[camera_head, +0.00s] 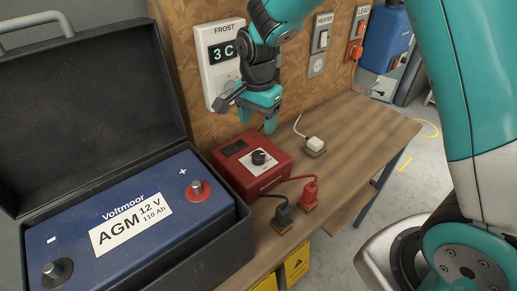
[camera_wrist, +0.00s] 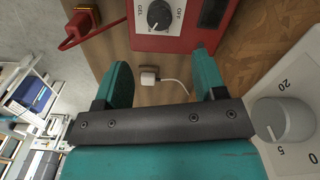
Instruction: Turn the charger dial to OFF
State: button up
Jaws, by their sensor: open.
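The red charger (camera_head: 251,167) sits on the wooden bench beside the battery case. Its black dial (camera_head: 259,158) is on a white label on the top face. In the wrist view the dial (camera_wrist: 158,14) is near the top edge, with OFF lettered to its right and GEL to its left; I cannot tell surely which mark its pointer faces. My gripper (camera_head: 252,112) is open and empty, above and behind the charger, near the back wall. In the wrist view my gripper (camera_wrist: 162,62) has its fingers apart, not touching the charger (camera_wrist: 180,42).
A blue battery (camera_head: 130,220) stands in an open black case at left. Red (camera_head: 309,193) and black (camera_head: 282,215) plugs are in front of the charger; a white plug (camera_head: 315,145) is to its right. A frost thermostat (camera_head: 222,65) hangs on the wall close to my gripper.

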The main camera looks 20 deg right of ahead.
aim_at(258, 154)
notch_tip(258, 154, down, 12)
jog(key=shift+r+p, duration=0.2)
jog(key=shift+p, duration=0.8)
jog(key=c, duration=0.9)
